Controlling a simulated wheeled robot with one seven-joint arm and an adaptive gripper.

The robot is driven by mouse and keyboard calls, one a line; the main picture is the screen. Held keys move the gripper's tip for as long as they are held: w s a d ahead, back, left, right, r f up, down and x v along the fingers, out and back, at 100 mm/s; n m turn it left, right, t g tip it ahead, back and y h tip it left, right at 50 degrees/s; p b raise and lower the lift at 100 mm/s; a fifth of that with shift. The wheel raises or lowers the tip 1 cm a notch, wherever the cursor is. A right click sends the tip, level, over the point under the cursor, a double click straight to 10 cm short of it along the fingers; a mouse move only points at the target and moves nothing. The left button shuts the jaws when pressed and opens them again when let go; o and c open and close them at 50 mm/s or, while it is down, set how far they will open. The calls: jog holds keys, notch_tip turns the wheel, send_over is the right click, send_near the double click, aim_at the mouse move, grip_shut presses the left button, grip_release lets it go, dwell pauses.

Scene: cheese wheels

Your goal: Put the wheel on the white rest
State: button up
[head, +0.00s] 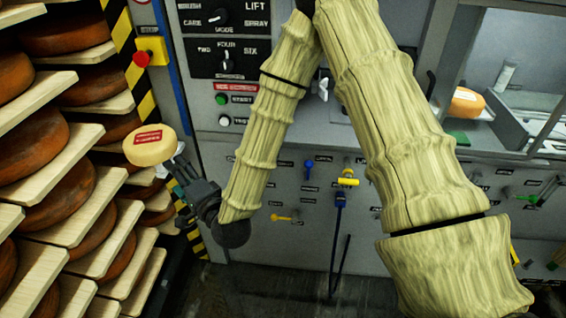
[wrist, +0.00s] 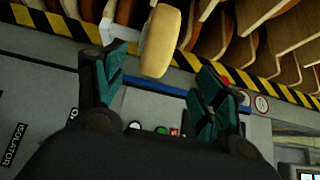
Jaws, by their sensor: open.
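A pale yellow cheese wheel (head: 150,146) with a red label is at the left, in front of the shelves. My gripper (head: 176,170) is open just to its lower right. In the wrist view the wheel (wrist: 161,40) shows edge-on, between and beyond the two spread dark green fingers of my gripper (wrist: 165,62). Neither finger is clearly touching it. I cannot make out the white rest for certain; a pale surface (head: 480,112) behind the window at right carries another yellow-orange cheese piece (head: 466,102).
Shelves of pale boards (head: 100,180) with several brown-orange wheels (head: 62,195) fill the left. A grey control panel (head: 290,170) with knobs, buttons and coloured valves stands ahead. A red stop button (head: 141,58) on a yellow box and a striped post (head: 122,35) border the shelves.

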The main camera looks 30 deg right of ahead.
jog(key=s+d+f+n+g+h, duration=0.1)
jog(key=s+d+f+n+g, duration=0.15)
jog(key=s+f, duration=0.4)
jog(key=s+d+f+n+g, duration=0.2)
jog(key=s+f+n+g, duration=0.15)
jog(key=f, duration=0.65)
jog(key=s+d+f+n+g+h, duration=0.1)
jog(key=s+d+f+n+g, duration=0.15)
jog(key=s+f, duration=0.45)
jog(key=s+d+f+n+g+h, duration=0.1)
jog(key=s+d+f+g, duration=0.3)
jog(key=s, duration=0.7)
jog(key=s+d+f+n+g+h, duration=0.2)
jog(key=s+d+f+n+g, duration=0.2)
jog(key=s+d+f, duration=0.3)
jog(key=s+f+g, duration=0.1)
jog(key=s+f, duration=0.1)
jog(key=s, duration=0.1)
jog(key=shift+s+n, duration=0.35)
jog(key=shift+s, duration=0.05)
